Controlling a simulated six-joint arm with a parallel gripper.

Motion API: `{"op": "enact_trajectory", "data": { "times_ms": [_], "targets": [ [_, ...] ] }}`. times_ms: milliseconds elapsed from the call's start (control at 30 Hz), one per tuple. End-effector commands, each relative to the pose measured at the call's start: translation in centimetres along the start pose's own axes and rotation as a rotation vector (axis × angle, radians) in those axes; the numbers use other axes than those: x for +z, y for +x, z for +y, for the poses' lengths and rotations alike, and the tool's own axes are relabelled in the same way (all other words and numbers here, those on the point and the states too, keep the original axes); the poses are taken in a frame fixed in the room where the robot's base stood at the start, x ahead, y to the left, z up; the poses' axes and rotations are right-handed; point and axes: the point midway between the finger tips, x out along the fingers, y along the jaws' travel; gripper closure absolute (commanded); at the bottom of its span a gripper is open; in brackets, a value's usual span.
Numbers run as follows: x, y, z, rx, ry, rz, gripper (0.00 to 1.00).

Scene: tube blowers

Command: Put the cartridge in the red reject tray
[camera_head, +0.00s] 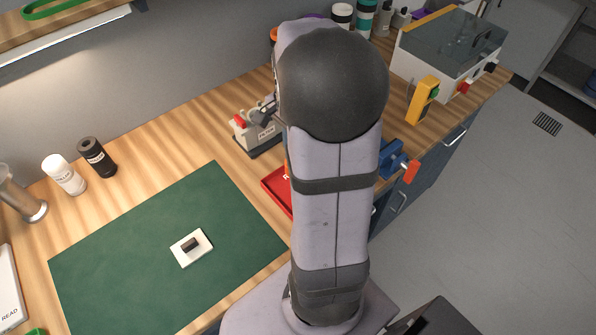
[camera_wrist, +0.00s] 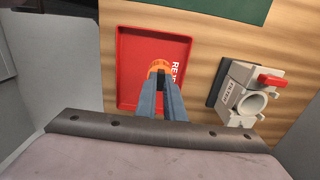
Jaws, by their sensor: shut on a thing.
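The red reject tray (camera_wrist: 135,52) lies on the wooden bench in the wrist view, with white lettering partly covered. In the head view only its left part shows as a red edge (camera_head: 277,190) beside my arm. My gripper (camera_wrist: 161,80) is shut on the orange cartridge (camera_wrist: 158,66), which shows just beyond the fingertips. The cartridge appears over the tray's area in the wrist view; I cannot tell whether it touches the tray floor. In the head view my arm hides the gripper.
A grey filter fixture (camera_wrist: 240,95) with a red lever stands right of the tray in the wrist view. A green mat (camera_head: 130,260) bears a white block (camera_head: 191,248). A blue vise-like device (camera_head: 392,158) sits at the bench edge. Bottles stand at the back.

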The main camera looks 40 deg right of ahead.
Motion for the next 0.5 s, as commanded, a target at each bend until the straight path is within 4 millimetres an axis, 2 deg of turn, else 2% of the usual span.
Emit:
{"op": "enact_trajectory", "data": {
  "times_ms": [200,500],
  "targets": [
    [0.0,2.8,0.1,0.003,0.001,-0.002,1.00],
    [0.0,3.8,0.0,0.002,0.001,-0.001,1.00]
  ]
}}
